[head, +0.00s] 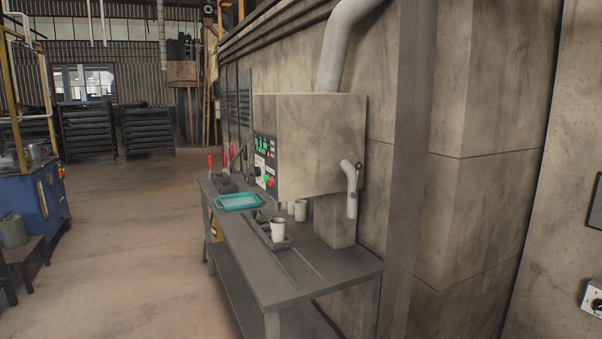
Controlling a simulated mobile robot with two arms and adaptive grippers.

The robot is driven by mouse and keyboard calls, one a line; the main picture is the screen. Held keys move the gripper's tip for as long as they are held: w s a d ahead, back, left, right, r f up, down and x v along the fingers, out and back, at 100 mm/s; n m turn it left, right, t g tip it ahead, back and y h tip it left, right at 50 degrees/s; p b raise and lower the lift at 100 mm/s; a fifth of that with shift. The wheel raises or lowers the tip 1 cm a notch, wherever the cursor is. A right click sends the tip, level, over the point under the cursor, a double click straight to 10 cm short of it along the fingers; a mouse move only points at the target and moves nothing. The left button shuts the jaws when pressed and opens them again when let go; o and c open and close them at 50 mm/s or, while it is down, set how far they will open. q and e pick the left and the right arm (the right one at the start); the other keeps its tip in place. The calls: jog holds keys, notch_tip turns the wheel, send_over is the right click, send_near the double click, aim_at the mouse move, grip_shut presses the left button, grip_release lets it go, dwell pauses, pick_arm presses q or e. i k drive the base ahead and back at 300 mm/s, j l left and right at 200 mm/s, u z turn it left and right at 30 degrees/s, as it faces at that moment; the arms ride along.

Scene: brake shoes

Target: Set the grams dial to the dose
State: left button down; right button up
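A beige box-shaped machine (320,145) stands over a grey workbench against the wall. Its control panel (264,160) faces left and is seen at a steep angle, with green lit digits, a dark knob and red and green buttons. I cannot read the digits or tell which knob is the grams dial. A white cup (278,229) stands on a small dark holder on the bench, below the machine. A grey lever handle (351,187) is on the machine's right-hand face. Neither of my grippers is in view.
The grey workbench (262,268) carries a teal tray (238,201), more white cups (300,210) and red-handled clamps (227,161). A blue machine (45,205) stands at far left. The floor (135,240) between is clear.

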aim_at(257, 171)
jog(key=i+j+z, duration=0.2)
jog(key=i+j, duration=0.2)
jog(key=j, duration=0.2)
jog(key=i+j+z, duration=0.2)
jog(key=i+j, duration=0.2)
jog(key=j, duration=0.25)
jog(key=i+j+z, duration=0.1)
jog(key=j, duration=0.25)
jog(key=i+j+z, duration=0.1)
jog(key=i+j, duration=0.15)
jog(key=i+j+z, duration=0.1)
jog(key=j, duration=0.4)
jog(key=i+j+z, duration=0.1)
jog(key=j, duration=0.25)
jog(key=i, duration=0.05)
